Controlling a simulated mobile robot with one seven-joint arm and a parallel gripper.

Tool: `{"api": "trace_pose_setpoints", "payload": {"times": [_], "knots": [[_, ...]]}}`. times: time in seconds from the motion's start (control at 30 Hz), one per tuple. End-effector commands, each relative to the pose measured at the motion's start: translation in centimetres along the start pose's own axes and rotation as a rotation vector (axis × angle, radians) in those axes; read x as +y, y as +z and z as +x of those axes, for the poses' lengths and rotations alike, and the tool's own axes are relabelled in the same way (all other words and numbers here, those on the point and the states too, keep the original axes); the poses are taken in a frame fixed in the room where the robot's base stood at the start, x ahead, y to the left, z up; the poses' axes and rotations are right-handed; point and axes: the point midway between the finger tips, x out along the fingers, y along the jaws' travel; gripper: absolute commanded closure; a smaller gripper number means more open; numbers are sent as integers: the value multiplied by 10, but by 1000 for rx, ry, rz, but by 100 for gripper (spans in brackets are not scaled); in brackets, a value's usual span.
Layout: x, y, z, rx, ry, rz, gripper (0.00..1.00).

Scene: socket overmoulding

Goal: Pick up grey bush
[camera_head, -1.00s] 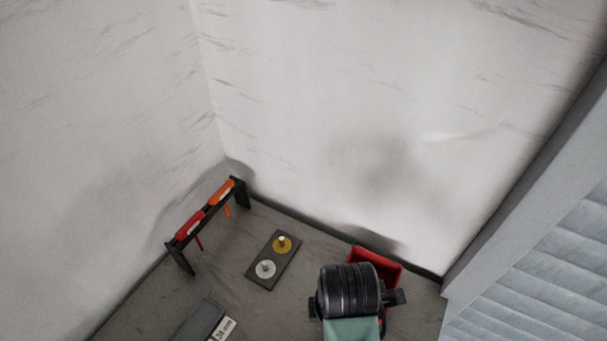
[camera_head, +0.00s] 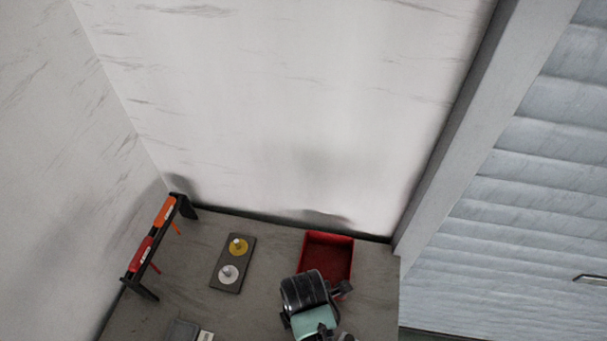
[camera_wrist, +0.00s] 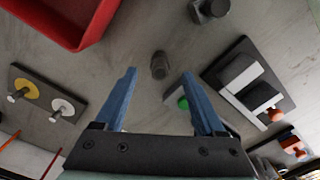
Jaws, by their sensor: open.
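A small grey cylinder that looks like the grey bush (camera_wrist: 159,65) stands on the grey table in the wrist view. My gripper (camera_wrist: 158,76) is open, with its two blue fingers spread apart. The bush shows between and just beyond the fingertips, and nothing is held. I cannot tell how far above the table the fingertips are. In the head view my arm hides the bush and the fingers. Another dark grey part (camera_wrist: 208,10), with a short round end, lies at the top of the wrist view.
A red bin (camera_head: 327,255) stands near the back wall. A dark plate (camera_head: 232,263) carries yellow and white discs on pins. A rack with orange and red tools (camera_head: 150,245) stands at the left. A dark board with blocks (camera_wrist: 248,78) and a green round piece (camera_wrist: 183,103) lie right of the bush.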

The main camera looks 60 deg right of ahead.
Motion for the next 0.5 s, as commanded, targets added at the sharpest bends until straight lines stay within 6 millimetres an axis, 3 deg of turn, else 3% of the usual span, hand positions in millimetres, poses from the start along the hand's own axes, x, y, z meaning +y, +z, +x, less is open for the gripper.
{"api": "trace_pose_setpoints", "payload": {"times": [0.2,0.5], "knots": [[-1,1,28,0,-3,2,28],[-1,1,35,0,0,1,28]]}}
